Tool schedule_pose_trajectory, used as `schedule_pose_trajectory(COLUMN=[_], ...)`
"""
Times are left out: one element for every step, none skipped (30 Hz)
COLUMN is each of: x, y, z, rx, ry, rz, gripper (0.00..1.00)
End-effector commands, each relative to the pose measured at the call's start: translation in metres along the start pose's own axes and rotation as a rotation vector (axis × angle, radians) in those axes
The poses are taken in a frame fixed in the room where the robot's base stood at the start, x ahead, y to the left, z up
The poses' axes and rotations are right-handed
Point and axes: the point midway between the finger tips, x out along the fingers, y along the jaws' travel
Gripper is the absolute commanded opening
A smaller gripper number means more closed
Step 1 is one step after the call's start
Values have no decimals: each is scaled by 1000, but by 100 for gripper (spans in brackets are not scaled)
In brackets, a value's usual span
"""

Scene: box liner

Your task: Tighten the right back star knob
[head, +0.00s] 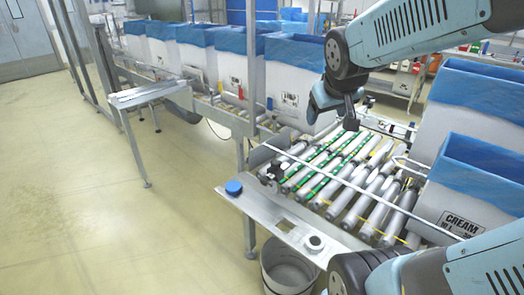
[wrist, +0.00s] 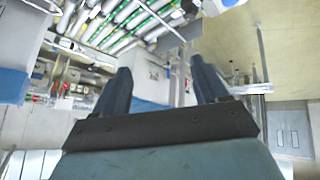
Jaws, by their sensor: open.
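My gripper (head: 353,113) is above the far end of the roller conveyor, beside the lined boxes. In the wrist view my gripper (wrist: 162,82) has its two dark fingers wide apart with nothing between them. A small dark knob-like part (head: 271,172) sits at the left edge of the roller bed, well away from my gripper. Its star shape is too small to make out. The right back star knob cannot be picked out in either view.
The roller conveyor (head: 350,206) has green-striped rollers and a guide rail. Blue-lined white boxes stand behind it, one near my gripper (head: 292,85), and at right, one marked CREAM (head: 462,205). A blue button (head: 233,187) and grey bin (head: 288,272) are in front.

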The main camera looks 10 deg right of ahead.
Motion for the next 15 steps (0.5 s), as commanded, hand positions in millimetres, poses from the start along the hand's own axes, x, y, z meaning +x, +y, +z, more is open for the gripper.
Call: schedule_pose_trajectory(x=[17,25,37,46,54,66,75,83,95,104,113,125,134,142,154], y=[6,9,13,16,18,21,23,25,28,29,30,32,33,34,34], z=[-8,-13,-19,-24,-28,-33,-37,-41,-45,-48,-51,-54,-56,-58,-61], rx=[-20,-34,-53,-68,-83,-104,-119,-135,-155,-170,-185,-204,-218,-233,-251], ry=[9,20,35,46,57,71,82,94,109,121,132,147,159,172,189], rz=[14,22,31,37,40,46,48,49,50,49,48,45,41,36,28], gripper=[73,73,73,73,73,73,73,73,73,73,73,73,73,73,73])
